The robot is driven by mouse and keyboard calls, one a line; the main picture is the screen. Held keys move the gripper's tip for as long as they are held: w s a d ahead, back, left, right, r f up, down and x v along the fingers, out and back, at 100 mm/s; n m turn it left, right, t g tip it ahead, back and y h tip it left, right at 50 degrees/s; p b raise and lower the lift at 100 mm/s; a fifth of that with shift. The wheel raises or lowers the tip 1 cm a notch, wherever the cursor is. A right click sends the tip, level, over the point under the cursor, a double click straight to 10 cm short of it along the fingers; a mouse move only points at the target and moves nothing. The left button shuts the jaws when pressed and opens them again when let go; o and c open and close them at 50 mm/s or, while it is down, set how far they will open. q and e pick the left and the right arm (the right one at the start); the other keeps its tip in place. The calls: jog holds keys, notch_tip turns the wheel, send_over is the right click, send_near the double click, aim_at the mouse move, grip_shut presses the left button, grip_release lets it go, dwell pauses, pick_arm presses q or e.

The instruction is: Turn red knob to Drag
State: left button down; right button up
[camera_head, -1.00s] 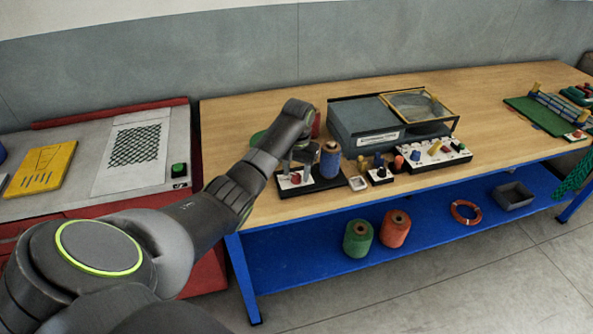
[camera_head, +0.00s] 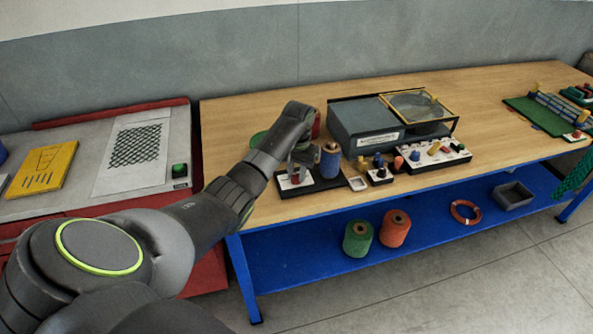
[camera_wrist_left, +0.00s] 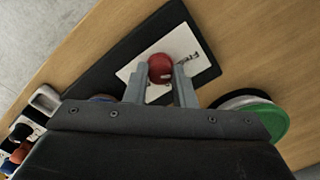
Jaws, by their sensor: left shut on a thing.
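The red knob (camera_wrist_left: 161,68) sits on a white label plate (camera_wrist_left: 184,45) on a black base (camera_wrist_left: 150,38) in the left wrist view. My left gripper (camera_wrist_left: 160,80) is shut on the knob, one finger on each side. The lettering on the plate is too small to read, so I cannot tell which mark the knob points to. In the head view my left gripper (camera_head: 297,168) reaches down over the white plate, and the knob there is mostly hidden by the gripper. My right gripper is not in view.
A blue spool (camera_head: 330,160) stands right beside my left gripper on the black base. A green round thing (camera_wrist_left: 262,118) lies close by. A grey box (camera_head: 363,127) stands behind, and a white board with pegs (camera_head: 436,155) is to the right. Open tabletop lies at the back.

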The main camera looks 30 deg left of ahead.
pick_arm(q)
jog(key=shift+r+m+p, duration=0.25)
jog(key=shift+m+p, duration=0.75)
jog(key=m+p, duration=0.2)
jog(key=shift+m, duration=0.3)
jog(key=m+p, duration=0.1)
jog(key=m, duration=0.2)
jog(key=shift+f+p, duration=0.1)
jog(key=shift+p, duration=0.25)
jog(key=shift+m+p, duration=0.5)
jog(key=shift+m, duration=1.3)
jog(key=shift+f, duration=0.1)
jog(key=c, duration=1.2)
grip_release()
